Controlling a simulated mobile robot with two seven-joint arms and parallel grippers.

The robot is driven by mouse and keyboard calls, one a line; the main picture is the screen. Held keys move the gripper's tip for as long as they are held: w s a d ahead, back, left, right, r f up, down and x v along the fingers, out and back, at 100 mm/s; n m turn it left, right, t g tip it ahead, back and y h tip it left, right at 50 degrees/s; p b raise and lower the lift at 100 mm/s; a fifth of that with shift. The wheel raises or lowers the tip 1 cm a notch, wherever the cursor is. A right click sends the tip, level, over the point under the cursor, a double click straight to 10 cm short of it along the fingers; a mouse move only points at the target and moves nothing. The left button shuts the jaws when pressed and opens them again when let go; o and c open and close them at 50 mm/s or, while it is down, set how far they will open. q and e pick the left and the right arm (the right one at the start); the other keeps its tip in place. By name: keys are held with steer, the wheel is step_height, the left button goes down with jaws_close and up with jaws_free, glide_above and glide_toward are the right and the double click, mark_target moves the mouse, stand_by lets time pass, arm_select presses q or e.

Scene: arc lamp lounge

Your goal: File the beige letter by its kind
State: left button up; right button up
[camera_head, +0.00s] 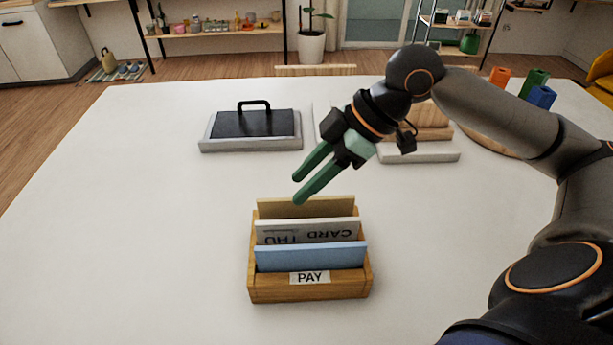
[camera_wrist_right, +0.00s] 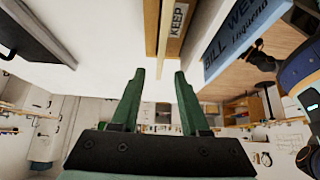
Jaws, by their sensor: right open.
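A wooden letter rack (camera_head: 257,290) with a PAY label (camera_head: 310,278) on its near side stands on the white table. In it a blue letter (camera_head: 310,256) is nearest, a white card (camera_head: 290,238) with inverted lettering is in the middle, and a beige letter (camera_head: 305,207) is rearmost. In the right wrist view, a KEEP label (camera_wrist_right: 177,20) shows on the wood and the blue letter (camera_wrist_right: 228,45) reads BILL. My right gripper (camera_head: 298,190) is open and empty, just above and behind the beige letter; contact is not visible. My left gripper is out of view.
A grey tray (camera_head: 204,143) with a dark handled panel (camera_head: 270,124) lies at the back left. A white-based wooden item (camera_head: 430,156) is partly behind my right arm. Orange, green and blue cups (camera_head: 541,97) stand at the far right. The table's left side is clear.

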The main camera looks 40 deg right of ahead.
steer(key=b+v, duration=0.2)
steer(key=v, duration=1)
steer(key=shift+d+r+b, duration=0.15)
steer(key=shift+r+b, duration=0.05)
steer(key=shift+b, duration=0.1)
steer(key=shift+s, duration=0.1)
